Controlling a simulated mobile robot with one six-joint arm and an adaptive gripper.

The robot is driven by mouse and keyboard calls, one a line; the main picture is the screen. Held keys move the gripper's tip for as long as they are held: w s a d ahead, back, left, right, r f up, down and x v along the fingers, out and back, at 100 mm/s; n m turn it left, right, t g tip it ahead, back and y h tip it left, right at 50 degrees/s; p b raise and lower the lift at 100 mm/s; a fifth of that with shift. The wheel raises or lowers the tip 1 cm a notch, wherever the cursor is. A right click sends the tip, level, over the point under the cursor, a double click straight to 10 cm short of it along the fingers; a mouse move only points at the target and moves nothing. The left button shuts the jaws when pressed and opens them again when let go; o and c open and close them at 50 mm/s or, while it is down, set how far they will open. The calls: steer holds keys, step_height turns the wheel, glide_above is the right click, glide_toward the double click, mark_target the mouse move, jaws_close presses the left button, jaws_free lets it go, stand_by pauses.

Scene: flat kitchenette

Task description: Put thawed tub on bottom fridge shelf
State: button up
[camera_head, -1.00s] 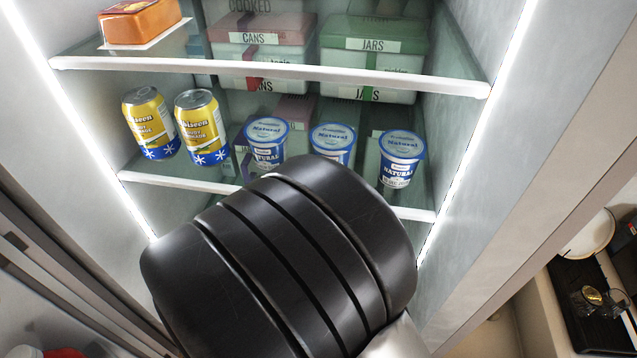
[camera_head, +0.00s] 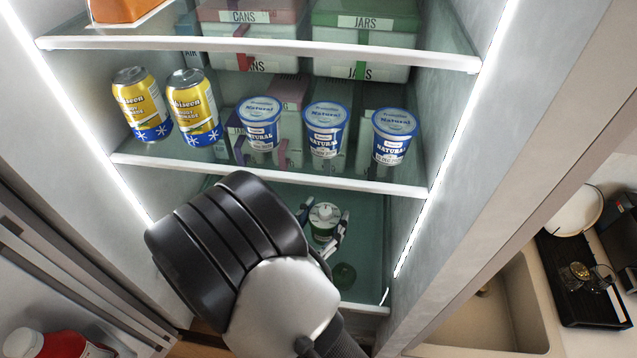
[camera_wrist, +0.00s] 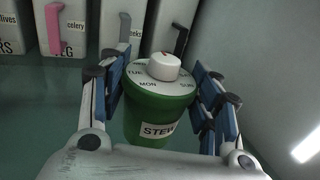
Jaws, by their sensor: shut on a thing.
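The tub (camera_wrist: 155,105) is green with a white lid, a day dial and a label that begins "STE". In the wrist view it stands upright between the blue-padded fingers of my gripper (camera_wrist: 163,110), which are shut on it. In the head view the tub (camera_head: 323,222) and my gripper (camera_head: 322,232) show inside the fridge, over the bottom shelf (camera_head: 365,303), below the shelf of yoghurts. I cannot tell whether the tub's base touches the shelf. My arm hides the left part of that shelf.
Yoghurt tubs (camera_head: 325,130) and two yellow cans (camera_head: 193,107) stand on the shelf above (camera_head: 270,176). Bins with handles (camera_wrist: 118,30) stand behind the tub. The right fridge wall (camera_wrist: 260,60) is close.

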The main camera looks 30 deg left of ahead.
steer(key=shift+f, duration=0.1)
steer(key=shift+f, duration=0.15)
steer(key=o, duration=1.4)
